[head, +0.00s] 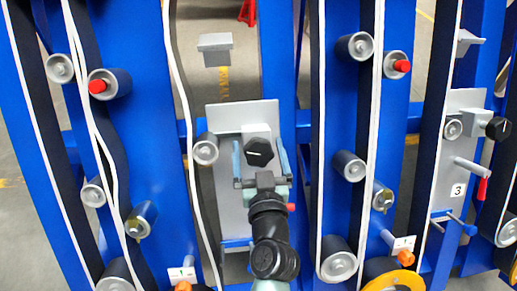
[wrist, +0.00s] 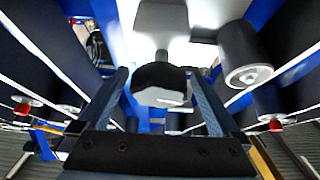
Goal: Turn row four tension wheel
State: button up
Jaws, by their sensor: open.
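A black round tension wheel with a white pointer line (head: 259,152) sits on a grey block on a light grey plate (head: 232,205) between the blue beams. It also shows in the wrist view (wrist: 160,84), in the middle. My gripper (head: 261,163) is in front of the plate with its fingers on the left and right of this wheel. In the wrist view my gripper (wrist: 160,78) is open, with a visible gap between the wheel and each finger. I cannot tell how deep the wheel sits between the fingers. My arm hides the lower plate, and no row number shows there.
A second black wheel (head: 498,128) sits on a plate marked 3 (head: 457,191) at the right. Grey rollers flank the central plate, one (head: 205,149) close on its left. Blue beams with dark belts stand on both sides. A grey bracket (head: 215,47) is above.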

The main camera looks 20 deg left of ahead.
jog(key=c, duration=1.3)
